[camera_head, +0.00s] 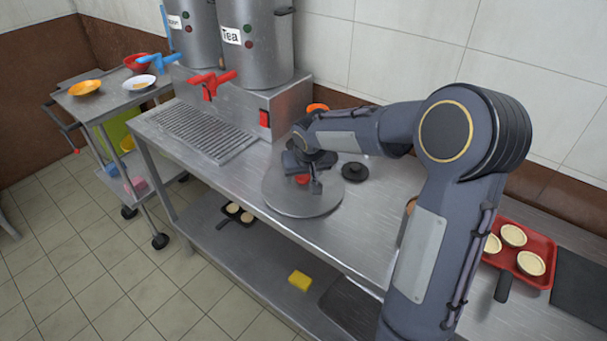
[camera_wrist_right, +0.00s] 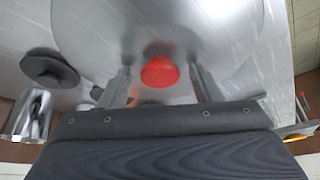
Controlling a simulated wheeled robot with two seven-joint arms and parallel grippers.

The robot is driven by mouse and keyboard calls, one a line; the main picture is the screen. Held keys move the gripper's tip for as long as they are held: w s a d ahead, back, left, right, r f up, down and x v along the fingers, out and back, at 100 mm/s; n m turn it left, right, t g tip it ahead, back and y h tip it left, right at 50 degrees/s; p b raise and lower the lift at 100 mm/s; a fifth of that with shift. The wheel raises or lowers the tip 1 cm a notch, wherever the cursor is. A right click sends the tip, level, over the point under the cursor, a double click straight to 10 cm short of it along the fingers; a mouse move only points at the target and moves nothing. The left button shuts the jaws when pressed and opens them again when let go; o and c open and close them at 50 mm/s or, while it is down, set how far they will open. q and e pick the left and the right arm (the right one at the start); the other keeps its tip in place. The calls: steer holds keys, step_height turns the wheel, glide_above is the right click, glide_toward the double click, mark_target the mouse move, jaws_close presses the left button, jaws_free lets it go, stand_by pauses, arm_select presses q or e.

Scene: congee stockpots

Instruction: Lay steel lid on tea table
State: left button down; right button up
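The steel lid (camera_head: 307,204) is a round grey disc with a red knob, over the front part of the steel tea table (camera_head: 378,184). I cannot tell whether it rests flat on the top. It fills the upper middle of the right wrist view (camera_wrist_right: 95,30). My right gripper (camera_head: 314,184) is above the lid, at its red knob. In the right wrist view the red knob (camera_wrist_right: 160,73) sits between the two fingers, with a gap on both sides, so the gripper looks open. The arm and hand hide part of the lid. My left gripper is not in view.
A steel urn marked Tea (camera_head: 262,45) stands at the back on a base with a drip grate (camera_head: 205,130). A small black lid (camera_head: 354,172) lies right of the steel lid. A red tray (camera_head: 540,232) with bowls is at right. A cart (camera_head: 105,98) stands left.

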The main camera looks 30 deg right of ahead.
steer(key=v, duration=1.1)
steer(key=s+a+f+y, duration=0.1)
steer(key=s+a, duration=0.2)
steer(key=s, duration=0.5)
steer(key=s+a+f+n+y, duration=0.1)
steer(key=s+a+f+y, duration=0.1)
steer(key=s, duration=0.6)
steer(key=s+a+f+t+y, duration=0.1)
steer(key=s+a+y, duration=0.1)
steer(key=s+a, duration=0.3)
steer(key=s, duration=0.3)
steer(key=shift+s+f+n+p, duration=0.15)
steer(key=shift+f+n+p, duration=0.1)
steer(key=shift+n+p, duration=0.05)
